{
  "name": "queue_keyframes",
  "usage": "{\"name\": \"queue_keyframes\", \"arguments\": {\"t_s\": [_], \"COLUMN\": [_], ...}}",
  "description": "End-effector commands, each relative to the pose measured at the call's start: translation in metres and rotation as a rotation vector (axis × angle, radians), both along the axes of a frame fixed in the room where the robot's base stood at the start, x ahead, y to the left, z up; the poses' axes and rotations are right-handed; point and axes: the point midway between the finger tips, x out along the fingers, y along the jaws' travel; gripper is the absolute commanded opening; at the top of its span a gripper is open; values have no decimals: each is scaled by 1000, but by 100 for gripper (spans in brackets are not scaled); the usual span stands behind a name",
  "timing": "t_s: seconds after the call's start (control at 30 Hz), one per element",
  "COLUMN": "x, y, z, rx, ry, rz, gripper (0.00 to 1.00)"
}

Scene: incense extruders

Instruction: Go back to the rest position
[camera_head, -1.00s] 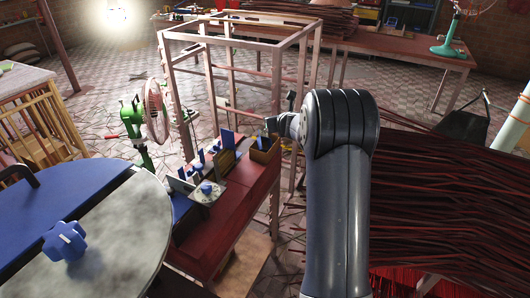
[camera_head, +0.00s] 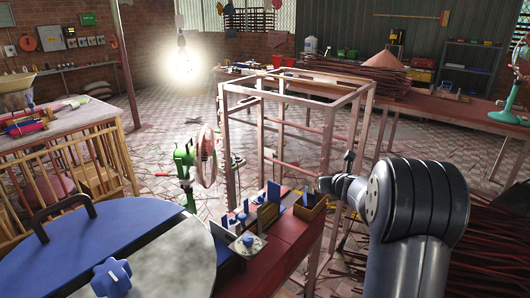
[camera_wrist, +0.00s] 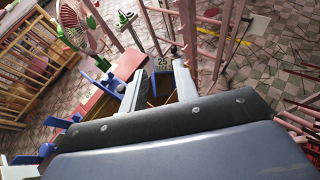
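My gripper (camera_head: 326,185) is at the right end of the red bench (camera_head: 290,238), just above a small open box (camera_head: 311,209) with a brownish front. In the wrist view my gripper (camera_wrist: 158,72) has its two grey fingers spread apart, with nothing visibly held between them. My arm comes in from the lower right in the head view and hides part of the bench surroundings.
A pink frame rack (camera_head: 228,150) stands behind the bench. A round blue-and-grey machine top (camera_head: 130,250) with a blue knob fills the lower left. Bundles of dark red sticks (camera_head: 485,225) lie at right. Tiled floor is open behind.

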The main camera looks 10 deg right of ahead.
Motion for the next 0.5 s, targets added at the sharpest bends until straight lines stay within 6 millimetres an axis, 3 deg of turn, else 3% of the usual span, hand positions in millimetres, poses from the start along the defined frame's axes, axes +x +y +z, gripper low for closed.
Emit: {"name": "queue_keyframes", "arguments": {"t_s": [0.5], "x": [67], "y": [1], "z": [-31], "rx": [0], "ry": [1], "rz": [1], "gripper": [29]}}
